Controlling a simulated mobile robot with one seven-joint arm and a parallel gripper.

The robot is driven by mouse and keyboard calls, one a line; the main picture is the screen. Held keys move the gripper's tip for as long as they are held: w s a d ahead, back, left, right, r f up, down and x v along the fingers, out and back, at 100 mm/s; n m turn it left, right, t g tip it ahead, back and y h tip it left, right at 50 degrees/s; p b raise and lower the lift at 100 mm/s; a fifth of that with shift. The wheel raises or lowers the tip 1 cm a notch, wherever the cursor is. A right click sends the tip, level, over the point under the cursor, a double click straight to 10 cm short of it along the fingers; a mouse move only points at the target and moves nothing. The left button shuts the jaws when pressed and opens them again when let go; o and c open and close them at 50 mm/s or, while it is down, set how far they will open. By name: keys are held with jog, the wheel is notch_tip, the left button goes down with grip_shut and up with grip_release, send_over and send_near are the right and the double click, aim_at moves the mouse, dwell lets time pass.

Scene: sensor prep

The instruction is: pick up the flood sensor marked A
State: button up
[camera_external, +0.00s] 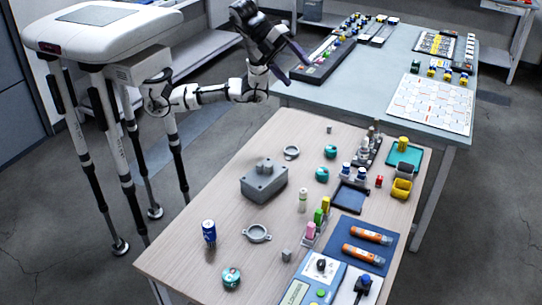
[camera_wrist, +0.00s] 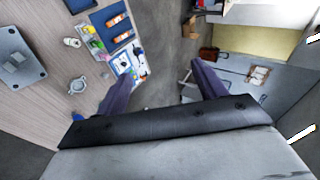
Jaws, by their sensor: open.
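Three round teal devices that look like flood sensors are on the wooden table in the external view. One (camera_external: 231,275) with pale and red marks on top lies near the front edge. Another teal device (camera_external: 322,174) and a third (camera_external: 331,151) lie farther back, right of the grey box. The letters are too small to read, so I cannot tell which is marked A. My gripper (camera_external: 294,66) is open and empty, raised near the blue-grey table's edge, apart from all three. Its two fingers show spread in the wrist view (camera_wrist: 165,72), with floor between them; no teal device is clear there.
A grey box (camera_external: 264,181), a blue can (camera_external: 209,231) and a grey ring clamp (camera_external: 257,233) stand around the wooden table (camera_external: 185,255). Blue mat (camera_external: 352,235) with orange tubes lies right. Bare wood surrounds the front teal device.

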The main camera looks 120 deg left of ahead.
jog(key=a+r+n+t, duration=0.2)
jog(key=a+r+n, duration=0.2)
jog(key=r+n, duration=0.35)
jog(key=m+g+y+p, duration=0.2)
jog(key=m+g, duration=0.9)
jog(key=m, duration=1.6)
send_over(322, 171)
jog(key=f, duration=4.6)
jog(key=shift+s+f, duration=0.2)
jog(key=shift+s, duration=0.1)
jog(key=shift+w+a+f+p, duration=0.15)
jog(key=shift+f+p, duration=0.2)
jog(key=shift+f, duration=1.15)
jog(key=shift+w+f+p, duration=0.15)
jog(key=shift+f+p, duration=0.15)
jog(key=shift+f, duration=1.2)
